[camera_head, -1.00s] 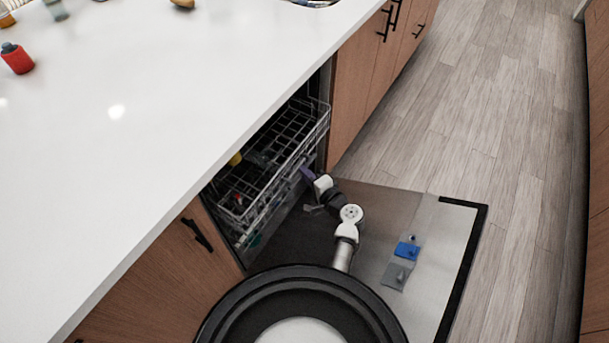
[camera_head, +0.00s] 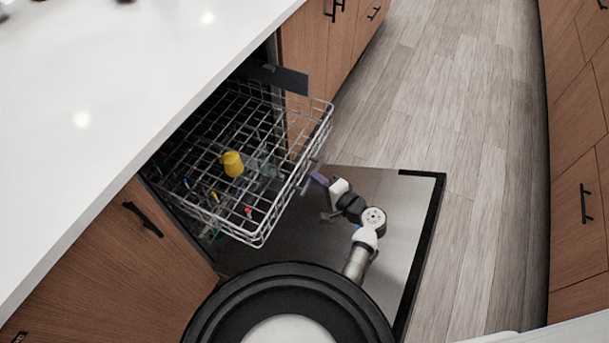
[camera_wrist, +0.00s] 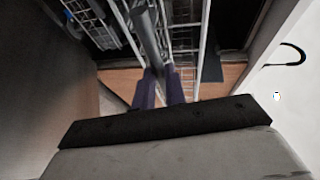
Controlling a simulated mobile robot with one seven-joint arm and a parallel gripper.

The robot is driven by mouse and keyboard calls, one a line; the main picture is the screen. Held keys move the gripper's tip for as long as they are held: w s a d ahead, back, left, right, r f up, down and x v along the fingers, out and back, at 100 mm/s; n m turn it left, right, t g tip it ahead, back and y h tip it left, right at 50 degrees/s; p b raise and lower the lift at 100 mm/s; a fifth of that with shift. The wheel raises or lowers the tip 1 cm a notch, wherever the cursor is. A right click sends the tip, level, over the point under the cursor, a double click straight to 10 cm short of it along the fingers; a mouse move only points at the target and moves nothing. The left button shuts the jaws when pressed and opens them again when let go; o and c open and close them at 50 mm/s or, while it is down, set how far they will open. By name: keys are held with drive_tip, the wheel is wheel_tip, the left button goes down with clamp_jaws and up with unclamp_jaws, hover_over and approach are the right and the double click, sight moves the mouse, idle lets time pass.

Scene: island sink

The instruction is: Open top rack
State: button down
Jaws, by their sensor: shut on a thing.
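The top rack (camera_head: 262,222) is a silver wire basket that stands well out of the dishwasher, over the lowered door (camera_head: 390,215). A yellow cup (camera_head: 232,164) and several small coloured items lie in it. My gripper (camera_head: 317,182) is at the rack's front side, at a grey bar or handle there. In the wrist view, the purple fingers of my gripper (camera_wrist: 160,88) are shut on the grey bar (camera_wrist: 147,35) of the rack. The fingertips' exact contact is partly hidden by the bar.
The white counter (camera_head: 90,110) overhangs the dishwasher on the left. Wooden cabinets (camera_head: 110,270) with black handles flank the opening. Wooden floor (camera_head: 450,130) is clear on the right, up to another row of cabinets (camera_head: 580,190).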

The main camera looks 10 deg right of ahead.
drive_tip(key=shift+s+d, duration=0.65)
drive_tip(key=shift+d, duration=0.25)
drive_tip(key=c, duration=1.5)
unclamp_jaws()
drive_tip(key=shift+o, duration=0.2)
drive_tip(key=b+v, duration=0.2)
drive_tip(key=v, duration=1.1)
drive_tip(key=shift+s+d, duration=0.2)
drive_tip(key=shift+s, duration=0.1)
drive_tip(key=shift+r, duration=0.2)
